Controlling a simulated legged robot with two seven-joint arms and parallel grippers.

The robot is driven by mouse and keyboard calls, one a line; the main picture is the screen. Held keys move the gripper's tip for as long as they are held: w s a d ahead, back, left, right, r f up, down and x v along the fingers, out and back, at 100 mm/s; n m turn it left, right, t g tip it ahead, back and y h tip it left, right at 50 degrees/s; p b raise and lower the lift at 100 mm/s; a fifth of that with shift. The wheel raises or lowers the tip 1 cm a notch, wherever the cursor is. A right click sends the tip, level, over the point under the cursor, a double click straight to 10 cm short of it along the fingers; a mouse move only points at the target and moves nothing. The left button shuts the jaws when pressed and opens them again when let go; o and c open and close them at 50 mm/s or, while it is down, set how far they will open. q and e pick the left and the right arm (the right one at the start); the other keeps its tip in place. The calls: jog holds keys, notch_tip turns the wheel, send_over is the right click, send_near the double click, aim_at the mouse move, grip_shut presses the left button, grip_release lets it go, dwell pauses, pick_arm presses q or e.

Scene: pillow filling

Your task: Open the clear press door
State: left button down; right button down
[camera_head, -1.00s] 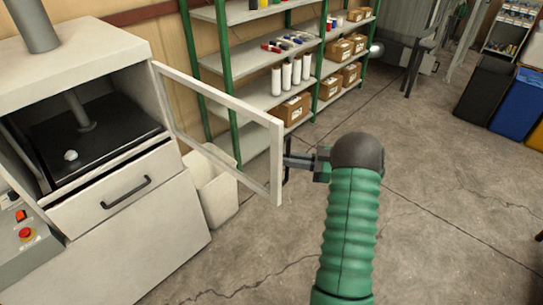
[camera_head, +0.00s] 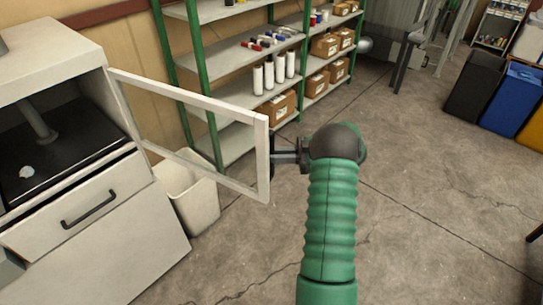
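The clear press door (camera_head: 190,172), a pale rectangular frame with a see-through pane, stands swung out from the right side of the press (camera_head: 75,148). The press opening is exposed. My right arm, green and ribbed, rises from the bottom. Its dark gripper (camera_head: 276,157) points left at the door's outer upright, on the side away from the press. The fingertips are small and partly hidden by the frame and handle area, so I cannot tell whether they grip it. My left gripper is out of view.
A white bin (camera_head: 190,195) stands on the floor behind the door. A closed drawer (camera_head: 85,205) with a black handle is below the press opening. Green-posted shelves (camera_head: 235,55) line the wall. Open concrete floor (camera_head: 430,220) lies right of my arm.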

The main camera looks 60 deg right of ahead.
jog(key=c, duration=1.6)
grip_release()
jog(key=shift+s+a+r, duration=0.1)
jog(key=shift+a+r, duration=0.15)
jog(key=shift+a, duration=0.05)
jog(key=shift+o, duration=0.7)
jog(key=shift+a, duration=0.25)
jog(key=shift+s+d+f, duration=0.15)
jog(key=shift+s+d, duration=0.1)
jog(key=shift+d, duration=0.2)
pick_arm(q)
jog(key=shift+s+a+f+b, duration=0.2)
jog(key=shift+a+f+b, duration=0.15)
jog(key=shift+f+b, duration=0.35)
pick_arm(e)
jog(key=v, duration=1.6)
jog(key=shift+s+a, duration=0.1)
jog(key=shift+s, duration=0.05)
